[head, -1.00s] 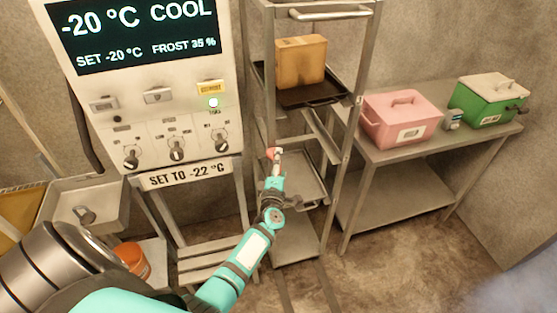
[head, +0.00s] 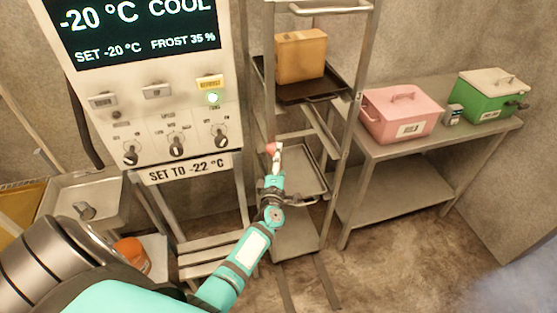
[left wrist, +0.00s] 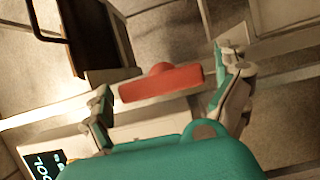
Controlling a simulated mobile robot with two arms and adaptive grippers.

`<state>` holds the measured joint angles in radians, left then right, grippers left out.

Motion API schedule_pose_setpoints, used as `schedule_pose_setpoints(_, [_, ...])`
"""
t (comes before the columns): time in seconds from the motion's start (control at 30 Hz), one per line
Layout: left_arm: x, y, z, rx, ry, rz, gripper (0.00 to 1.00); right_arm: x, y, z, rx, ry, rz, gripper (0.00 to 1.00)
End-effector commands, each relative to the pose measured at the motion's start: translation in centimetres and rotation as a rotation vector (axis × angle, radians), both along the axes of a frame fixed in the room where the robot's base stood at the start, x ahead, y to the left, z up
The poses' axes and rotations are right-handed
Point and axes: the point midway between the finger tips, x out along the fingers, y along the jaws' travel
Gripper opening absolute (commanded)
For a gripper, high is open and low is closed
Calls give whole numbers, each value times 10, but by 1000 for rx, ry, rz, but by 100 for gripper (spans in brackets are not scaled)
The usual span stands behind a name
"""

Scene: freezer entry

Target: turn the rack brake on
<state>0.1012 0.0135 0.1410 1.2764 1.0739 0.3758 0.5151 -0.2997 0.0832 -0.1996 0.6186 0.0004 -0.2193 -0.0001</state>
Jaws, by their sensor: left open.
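The rack (head: 339,160) is a tall grey metal frame with shelves and trays. A small red handle (head: 271,148), which looks like the brake lever, is on its near left side. In the left wrist view the red handle (left wrist: 160,83) is a bar with a rounded bump, lying across the space between my fingers. My left gripper (head: 277,159) is open at the handle, one finger on each side. I cannot tell whether either finger touches it. The handle's mounting is partly hidden by the gripper. My right gripper does not show.
A control panel (head: 150,110) with a display, switches and knobs stands left of the rack. The rack holds a tan box (head: 300,57) on a dark tray. At right, a steel table (head: 460,140) bears a pink box (head: 400,117) and a green box (head: 490,98).

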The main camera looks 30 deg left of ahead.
Motion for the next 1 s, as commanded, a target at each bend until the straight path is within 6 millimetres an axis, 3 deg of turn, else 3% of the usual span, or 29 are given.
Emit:
schedule_pose_setpoints(0.3, [-59,-30,-1,-1,3,1,100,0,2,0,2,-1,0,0])
schedule_pose_setpoints(0.5, [-88,-44,0,0,2,0,100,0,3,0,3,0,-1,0])
schedule_pose_setpoints(0.7, [-98,-50,1,2,1,1,100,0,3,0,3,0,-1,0])
schedule_pose_setpoints(1.0, [-98,-50,1,2,1,1,100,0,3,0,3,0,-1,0])
